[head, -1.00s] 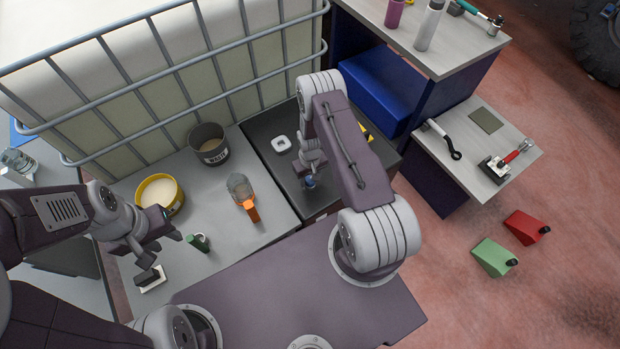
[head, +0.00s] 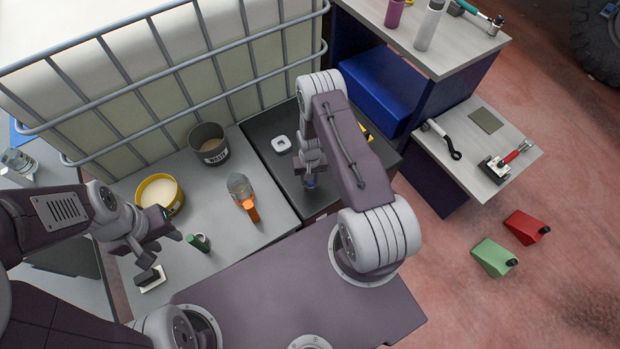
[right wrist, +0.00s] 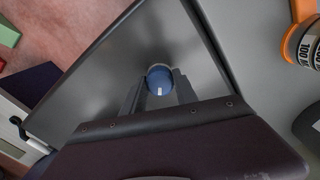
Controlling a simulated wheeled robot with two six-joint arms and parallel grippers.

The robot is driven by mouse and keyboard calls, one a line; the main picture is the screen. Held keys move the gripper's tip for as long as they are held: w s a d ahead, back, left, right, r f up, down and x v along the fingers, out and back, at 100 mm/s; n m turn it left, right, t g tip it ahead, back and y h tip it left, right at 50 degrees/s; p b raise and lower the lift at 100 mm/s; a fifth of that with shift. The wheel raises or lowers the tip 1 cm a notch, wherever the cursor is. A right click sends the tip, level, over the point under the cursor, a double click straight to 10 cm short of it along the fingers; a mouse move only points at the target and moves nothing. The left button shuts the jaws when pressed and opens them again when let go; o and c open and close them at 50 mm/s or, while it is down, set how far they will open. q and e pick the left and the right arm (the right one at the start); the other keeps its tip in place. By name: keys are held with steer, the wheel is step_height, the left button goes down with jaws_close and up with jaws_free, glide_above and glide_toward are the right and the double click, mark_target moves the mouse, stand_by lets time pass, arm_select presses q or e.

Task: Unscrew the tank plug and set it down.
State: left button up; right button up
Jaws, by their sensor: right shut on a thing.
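The tank plug is a round blue cap with a white mark, seen in the right wrist view (right wrist: 159,80) and small in the head view (head: 310,182). My right gripper (right wrist: 158,88) is shut on the blue plug, one finger on each side. It points down at the front part of a dark grey top (head: 270,165). Whether the plug is still seated or lifted clear, I cannot tell. My left gripper (head: 158,246) hangs over the light grey bench at the left, fingers apart and empty, away from the plug.
A barred white tank (head: 150,75) rises behind.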

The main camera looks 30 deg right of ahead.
steer(key=n, duration=0.7)
steer(key=shift+n, duration=0.4)
steer(key=o, duration=0.8)
steer(key=shift+c, duration=0.2)
